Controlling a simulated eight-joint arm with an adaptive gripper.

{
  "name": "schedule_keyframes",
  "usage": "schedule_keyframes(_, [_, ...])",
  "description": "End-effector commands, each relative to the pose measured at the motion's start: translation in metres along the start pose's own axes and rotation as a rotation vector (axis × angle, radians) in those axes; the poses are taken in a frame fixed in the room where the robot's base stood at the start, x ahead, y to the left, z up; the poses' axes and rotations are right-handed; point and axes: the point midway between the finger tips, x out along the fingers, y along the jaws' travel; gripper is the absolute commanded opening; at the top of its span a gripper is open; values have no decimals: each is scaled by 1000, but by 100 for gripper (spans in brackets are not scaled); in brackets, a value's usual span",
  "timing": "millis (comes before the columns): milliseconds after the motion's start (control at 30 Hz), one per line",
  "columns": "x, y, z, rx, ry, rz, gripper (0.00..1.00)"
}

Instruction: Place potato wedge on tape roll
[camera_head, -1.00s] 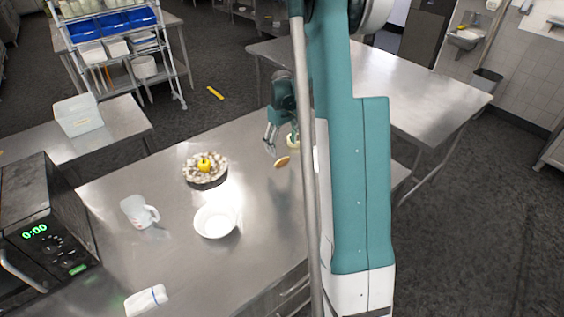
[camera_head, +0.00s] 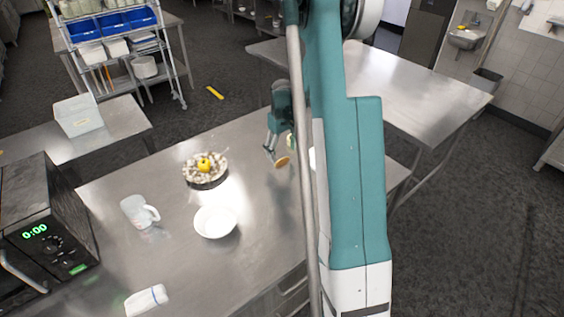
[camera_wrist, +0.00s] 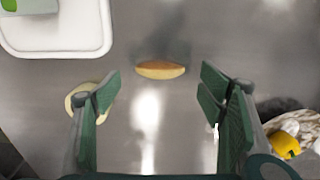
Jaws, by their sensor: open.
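The potato wedge (camera_head: 282,161), tan with a browner upper edge, lies on the steel table beside my gripper (camera_head: 275,150). In the wrist view the wedge (camera_wrist: 160,70) lies ahead of the open fingers (camera_wrist: 160,88), roughly centred between them and not touched. A pale yellow round thing, probably the tape roll (camera_wrist: 76,98), is on the table at the left, partly hidden behind the left finger. In the head view my gripper and arm mostly hide it. The gap between my fingers is empty.
A patterned bowl with a yellow fruit (camera_head: 204,164) stands left of my gripper. A white bowl (camera_head: 215,222), a glass mug (camera_head: 140,212) and a microwave (camera_head: 45,225) are further left. A white board (camera_wrist: 60,50) with a green thing lies at the wrist view's upper left.

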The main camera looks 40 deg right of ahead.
Motion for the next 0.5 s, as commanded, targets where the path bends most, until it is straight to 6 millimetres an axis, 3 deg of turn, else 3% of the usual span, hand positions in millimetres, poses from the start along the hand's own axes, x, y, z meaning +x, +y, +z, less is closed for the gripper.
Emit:
schedule_keyframes(300, [32, 0, -2, 0, 0, 0, 69])
schedule_keyframes(500, [40, 0, -1, 0, 0, 0, 69])
